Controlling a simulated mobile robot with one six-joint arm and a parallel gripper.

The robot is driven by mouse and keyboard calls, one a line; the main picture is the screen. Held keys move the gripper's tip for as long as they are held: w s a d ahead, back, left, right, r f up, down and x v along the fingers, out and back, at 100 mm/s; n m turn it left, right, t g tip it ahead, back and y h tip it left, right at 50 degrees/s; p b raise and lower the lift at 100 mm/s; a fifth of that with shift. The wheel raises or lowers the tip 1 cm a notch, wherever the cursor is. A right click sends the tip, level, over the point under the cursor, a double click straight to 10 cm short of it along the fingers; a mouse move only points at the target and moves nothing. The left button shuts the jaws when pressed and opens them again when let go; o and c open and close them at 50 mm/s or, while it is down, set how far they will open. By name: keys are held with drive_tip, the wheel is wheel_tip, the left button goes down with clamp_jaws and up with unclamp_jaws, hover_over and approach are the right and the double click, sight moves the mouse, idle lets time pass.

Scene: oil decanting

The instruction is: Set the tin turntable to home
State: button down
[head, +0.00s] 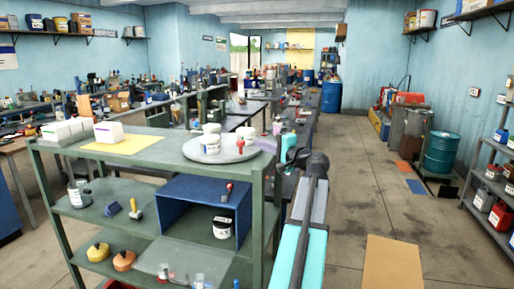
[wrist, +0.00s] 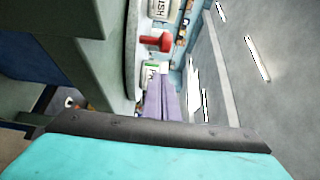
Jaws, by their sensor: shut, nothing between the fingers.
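The tin turntable (head: 196,154) is a round grey disc on top of the green shelf unit. White labelled tins stand on it: one at the back (head: 211,128), one at the front left (head: 209,144) and one at the right (head: 246,133). A red knob (head: 240,146) stands up near its right edge. In the wrist view the disc's rim (wrist: 131,60), the red knob (wrist: 154,42) and parts of two tins show sideways. My gripper (wrist: 162,78) has lavender fingers, closed together and empty. In the head view it (head: 262,145) is just right of the disc. Contact cannot be told.
White boxes (head: 68,130) and a yellow sheet (head: 125,145) lie on the shelf's left top. A blue open box (head: 172,206) stands on the shelf below. Cluttered benches stand behind. Floor at the right is mostly open, with a tan mat (head: 393,265).

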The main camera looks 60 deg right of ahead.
drive_tip(key=shift+s+d, duration=0.35)
drive_tip(key=shift+d, duration=0.05)
drive_tip(key=shift+b+v, duration=0.35)
drive_tip(key=shift+v, duration=0.6)
drive_tip(key=shift+s+a, duration=0.3)
drive_tip(key=a+b+v, duration=0.1)
drive_tip(key=b+v, duration=0.1)
drive_tip(key=v, duration=0.5)
drive_tip(key=shift+a, duration=0.15)
drive_tip(key=w+d+n+y+p, duration=0.2)
drive_tip(key=d+n+y, duration=0.3)
drive_tip(key=d+y, duration=0.3)
drive_tip(key=shift+w+d+r+t+p, duration=0.4)
drive_tip(key=shift+d+p, duration=0.05)
drive_tip(key=shift+d, duration=0.3)
